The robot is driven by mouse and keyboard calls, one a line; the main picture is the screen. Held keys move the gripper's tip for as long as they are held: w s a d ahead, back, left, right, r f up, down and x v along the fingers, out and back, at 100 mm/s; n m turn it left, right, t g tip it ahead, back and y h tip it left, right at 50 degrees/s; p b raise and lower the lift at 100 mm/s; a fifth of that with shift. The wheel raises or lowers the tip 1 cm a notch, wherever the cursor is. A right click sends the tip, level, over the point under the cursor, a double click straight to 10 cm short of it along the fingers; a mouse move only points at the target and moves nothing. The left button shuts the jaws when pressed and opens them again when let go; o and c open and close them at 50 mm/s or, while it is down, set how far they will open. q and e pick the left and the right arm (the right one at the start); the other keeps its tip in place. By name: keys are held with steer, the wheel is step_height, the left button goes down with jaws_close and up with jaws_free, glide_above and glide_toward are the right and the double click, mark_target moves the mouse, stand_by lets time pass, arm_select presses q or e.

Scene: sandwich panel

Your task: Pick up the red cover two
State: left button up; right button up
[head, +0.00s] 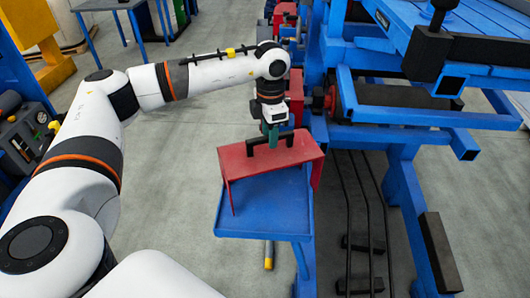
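A red cover (290,155) with a black handle (256,146) on top and thin red side walls is over a blue stand (265,205) in the middle of the head view. I cannot tell whether its lower edges touch the stand. My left gripper (271,136) points down at the handle, with its dark green fingers at the handle's middle. One finger shows in front of the handle; the other is mostly hidden. I cannot tell whether the fingers are closed on it. My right gripper is not in view.
A blue machine frame (400,165) with a table top (475,30) stands close on the right. More red parts (295,90) are behind the cover, partly hidden by my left arm. Grey floor (180,190) is clear left of the stand.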

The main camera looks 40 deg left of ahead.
arm_select(q)
jaws_close()
steer(key=shift+r, duration=0.15)
stand_by(1.1)
